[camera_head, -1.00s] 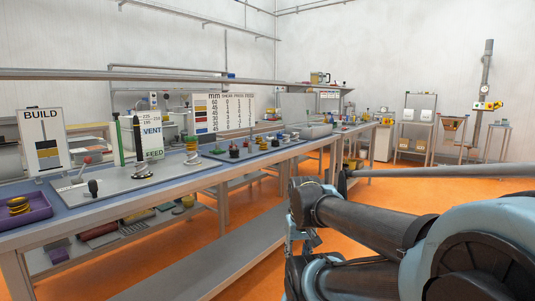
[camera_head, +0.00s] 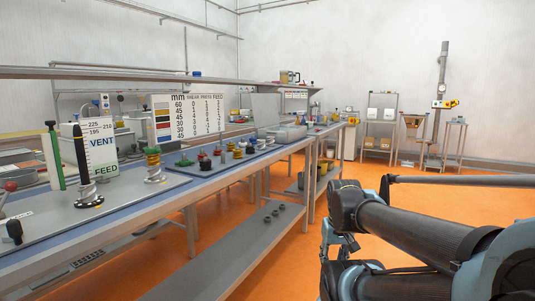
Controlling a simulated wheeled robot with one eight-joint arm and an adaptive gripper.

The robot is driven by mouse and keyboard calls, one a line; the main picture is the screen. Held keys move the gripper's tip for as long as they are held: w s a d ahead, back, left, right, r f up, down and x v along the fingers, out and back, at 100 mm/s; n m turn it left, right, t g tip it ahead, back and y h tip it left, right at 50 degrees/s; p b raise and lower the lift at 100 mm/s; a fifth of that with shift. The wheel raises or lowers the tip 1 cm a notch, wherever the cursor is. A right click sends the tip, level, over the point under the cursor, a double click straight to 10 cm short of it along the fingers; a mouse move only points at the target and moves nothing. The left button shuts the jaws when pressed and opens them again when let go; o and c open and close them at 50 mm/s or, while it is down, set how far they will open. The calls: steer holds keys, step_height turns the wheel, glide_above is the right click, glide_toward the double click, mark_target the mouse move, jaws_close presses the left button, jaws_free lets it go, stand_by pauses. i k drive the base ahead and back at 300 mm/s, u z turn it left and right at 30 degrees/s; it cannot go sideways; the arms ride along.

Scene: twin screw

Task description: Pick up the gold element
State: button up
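A gold ring-like element (camera_head: 152,156) sits around the top of a silver screw shaft (camera_head: 154,175) standing on the grey plate on the bench. Another small gold-and-black piece (camera_head: 238,153) stands among several small coloured elements on the grey mat further along the bench. My arm is folded at the lower right, over the floor and apart from the bench. My gripper (camera_head: 338,243) seems to be partly visible at the arm's near end; its fingers are too small and dark to read. I see nothing held.
The long bench (camera_head: 150,215) runs from lower left to the middle. A dark-tipped screw (camera_head: 85,175), a green post (camera_head: 54,158) and a parts chart (camera_head: 196,118) stand on it. A lower shelf (camera_head: 225,255) holds small dark rings. Orange floor (camera_head: 290,250) is open right of the bench.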

mark_target(237, 155)
steer(key=i, duration=1.05)
steer(key=u, duration=0.3)
